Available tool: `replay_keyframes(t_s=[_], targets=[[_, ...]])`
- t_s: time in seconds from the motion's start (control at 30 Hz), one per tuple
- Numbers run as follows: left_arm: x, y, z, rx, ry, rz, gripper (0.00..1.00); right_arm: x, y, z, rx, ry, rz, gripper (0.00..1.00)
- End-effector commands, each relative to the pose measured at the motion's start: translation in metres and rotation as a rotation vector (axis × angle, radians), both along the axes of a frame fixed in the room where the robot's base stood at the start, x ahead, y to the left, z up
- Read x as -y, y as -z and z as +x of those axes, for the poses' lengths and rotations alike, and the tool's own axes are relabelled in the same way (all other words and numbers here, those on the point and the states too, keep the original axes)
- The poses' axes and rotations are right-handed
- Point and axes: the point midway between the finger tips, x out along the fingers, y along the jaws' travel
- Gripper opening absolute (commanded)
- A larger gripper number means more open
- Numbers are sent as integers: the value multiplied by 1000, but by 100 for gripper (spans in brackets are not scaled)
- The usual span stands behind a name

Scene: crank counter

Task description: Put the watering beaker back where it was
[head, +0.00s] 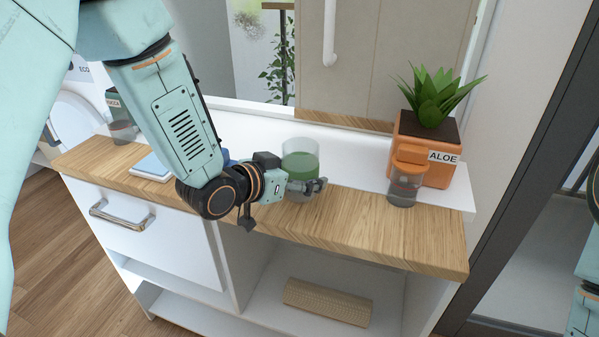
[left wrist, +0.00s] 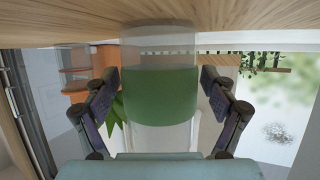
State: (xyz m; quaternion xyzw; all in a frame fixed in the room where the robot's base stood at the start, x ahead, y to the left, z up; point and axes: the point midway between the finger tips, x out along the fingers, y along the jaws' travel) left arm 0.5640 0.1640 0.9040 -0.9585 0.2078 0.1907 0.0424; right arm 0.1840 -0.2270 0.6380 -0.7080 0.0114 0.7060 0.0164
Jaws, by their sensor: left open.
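A clear beaker (head: 300,158) with a wide green part stands on the wooden counter, in front of the white ledge. My left gripper (head: 307,186) is at its near side and hides part of its lower half. In the left wrist view, which is upside down, the beaker (left wrist: 160,90) is upright with its base at the counter. The open fingers (left wrist: 158,88) of my left gripper are on either side of it, with a gap showing at each side. My right gripper is not in view; only part of my right arm shows at the right edge.
An orange aloe planter (head: 439,165) stands at the right, with a small clear cup (head: 402,190) in front of it. A light-blue flat item (head: 152,168) and another glass (head: 123,132) are at the left. The counter between gripper and cup is clear.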

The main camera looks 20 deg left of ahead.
Motion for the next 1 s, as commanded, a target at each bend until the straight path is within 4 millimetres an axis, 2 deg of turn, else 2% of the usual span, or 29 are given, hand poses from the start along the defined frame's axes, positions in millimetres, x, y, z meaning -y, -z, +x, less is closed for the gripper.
replay_keyframes(t_s=[0.2,0.63,1.0], targets=[[0,-8,0,1,0,0,84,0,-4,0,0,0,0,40],[-24,-31,-53,0,-4,-8,84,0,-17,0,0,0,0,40],[-39,-44,-82,-2,-6,-6,84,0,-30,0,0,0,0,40]])
